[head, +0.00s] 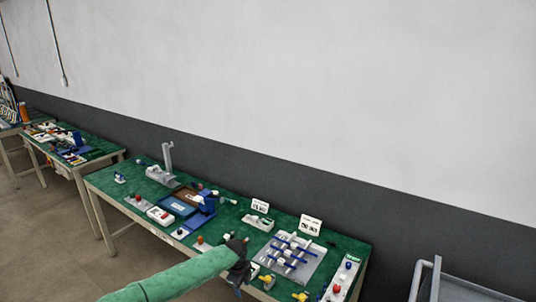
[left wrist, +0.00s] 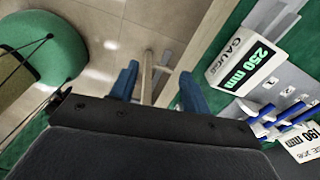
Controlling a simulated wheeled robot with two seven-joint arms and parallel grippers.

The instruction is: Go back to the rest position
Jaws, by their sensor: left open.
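My left gripper (head: 238,278) is at the end of the green arm, by the front edge of the green-topped table (head: 333,247). In the left wrist view its two blue fingers (left wrist: 158,86) are spread apart with nothing between them; behind the gap I see the floor and a table leg. A grey tray (head: 312,268) with several blue-handled grey parts lies to the right of the gripper. My right gripper does not show.
A white block marked 250 mm (left wrist: 240,62) and another marked 190 mm (left wrist: 302,146) are right of the fingers. A blue fixture (head: 205,203) and a grey stand (head: 168,160) are farther left on the table. A grey rail frame (head: 436,280) stands at lower right.

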